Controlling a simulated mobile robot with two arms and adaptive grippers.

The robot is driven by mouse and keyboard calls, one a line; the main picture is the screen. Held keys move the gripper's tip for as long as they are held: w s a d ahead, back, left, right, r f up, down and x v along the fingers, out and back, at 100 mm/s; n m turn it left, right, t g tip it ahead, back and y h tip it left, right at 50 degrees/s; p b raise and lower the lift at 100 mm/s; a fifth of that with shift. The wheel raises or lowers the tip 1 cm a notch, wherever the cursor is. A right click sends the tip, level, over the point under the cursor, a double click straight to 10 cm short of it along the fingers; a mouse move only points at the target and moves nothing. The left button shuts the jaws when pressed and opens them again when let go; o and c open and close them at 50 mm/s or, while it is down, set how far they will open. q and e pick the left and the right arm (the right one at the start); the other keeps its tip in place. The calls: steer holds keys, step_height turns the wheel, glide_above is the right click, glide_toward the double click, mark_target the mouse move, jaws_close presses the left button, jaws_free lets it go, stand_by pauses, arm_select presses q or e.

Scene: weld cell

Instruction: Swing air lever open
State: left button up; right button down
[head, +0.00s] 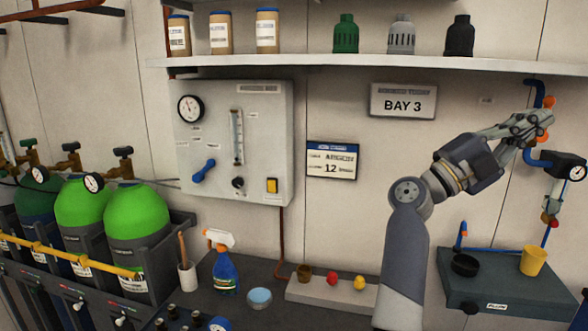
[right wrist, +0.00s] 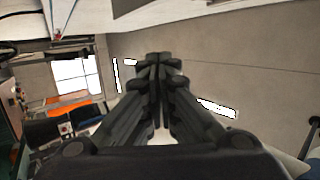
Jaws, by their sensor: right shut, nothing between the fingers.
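A blue air pipe (head: 541,92) runs down the wall at the far right of the head view. Orange parts (head: 549,101) show on it beside my right gripper (head: 543,122); they look like the air lever, but the gripper covers much of them. I cannot tell the lever's angle, or whether the fingers touch it. My right gripper is shut and empty, and its fingers also show pressed together in the right wrist view (right wrist: 160,62). My left gripper is in neither view.
A gauge (head: 577,172) hangs below the pipe. A shelf (head: 360,64) runs above. A grey panel (head: 262,110) with a blue handle (head: 204,170) is at left.

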steer(key=w+a+f+n+t+y, duration=0.5)
steer(key=f+n+t+y, duration=0.4)
steer(key=n+t, duration=0.4)
steer(key=w+a+f+n+t+y, duration=0.5)
steer(key=f+n+t+y, duration=0.45)
steer(key=n, duration=0.55)
steer(key=s+a+f+n+g+y, duration=0.2)
steer(key=a+f+n+y, duration=0.15)
steer(key=f, duration=0.45)
steer(key=s+a+f+n+g+y, duration=0.25)
steer(key=a+f+y, duration=0.2)
steer(key=f, duration=0.35)
steer(key=s+a+f+n+g, duration=0.2)
steer(key=s+f+g, duration=0.6)
steer(key=s+f, duration=0.85)
steer(key=s+d+f+g+h, duration=0.1)
steer(key=s+f+g, duration=0.3)
steer(key=s, duration=0.5)
steer(key=s+d+f+g, duration=0.1)
steer(key=s+f+g, duration=0.3)
steer(key=s, duration=0.5)
step_height(320, 180, down, 27)
steer(key=s, duration=0.2)
steer(key=s+d+f+g, duration=0.1)
steer(key=s+d+f, duration=0.2)
steer(key=s+f, duration=1.3)
steer(key=shift+s+f, duration=0.35)
steer(key=shift+s, duration=0.05)
